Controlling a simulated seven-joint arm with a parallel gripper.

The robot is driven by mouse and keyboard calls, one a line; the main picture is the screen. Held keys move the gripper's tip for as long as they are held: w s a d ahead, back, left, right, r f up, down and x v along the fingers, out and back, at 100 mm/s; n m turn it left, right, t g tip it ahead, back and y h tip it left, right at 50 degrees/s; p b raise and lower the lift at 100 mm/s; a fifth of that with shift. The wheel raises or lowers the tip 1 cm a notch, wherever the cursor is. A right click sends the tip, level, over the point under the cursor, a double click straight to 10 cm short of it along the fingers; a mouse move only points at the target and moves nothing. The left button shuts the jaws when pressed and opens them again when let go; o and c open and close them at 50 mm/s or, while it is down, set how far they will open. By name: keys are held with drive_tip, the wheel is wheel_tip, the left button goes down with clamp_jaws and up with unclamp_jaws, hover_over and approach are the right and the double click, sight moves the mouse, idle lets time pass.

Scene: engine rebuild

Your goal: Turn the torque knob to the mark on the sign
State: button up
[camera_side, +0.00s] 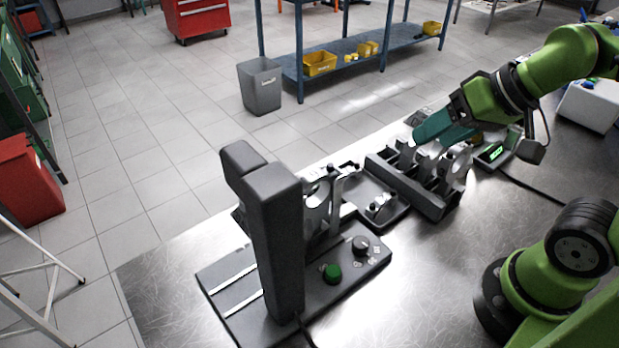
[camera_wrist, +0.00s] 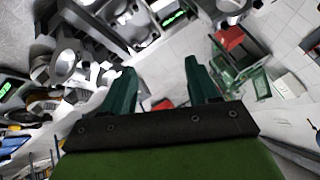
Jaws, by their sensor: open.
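I cannot tell which is the torque knob, and I cannot make out the sign. My gripper (camera_side: 428,130) is over the far side of a rack of metal parts, to the right of and well apart from both knobs. In the wrist view my gripper (camera_wrist: 162,82) has its two teal fingers wide apart with nothing between them.
The tall dark machine column (camera_side: 275,240) rises from the base beside the knobs. A device with a green display (camera_side: 492,152) stands right. The front table area is clear.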

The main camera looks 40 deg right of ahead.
drive_tip(key=shift+d+r, duration=0.15)
drive_tip(key=shift+d, duration=0.05)
drive_tip(key=g+h, duration=0.2)
drive_tip(key=g, duration=0.5)
hover_over(361, 242)
wheel_tip(361, 242, down, 6)
wheel_tip(361, 242, down, 16)
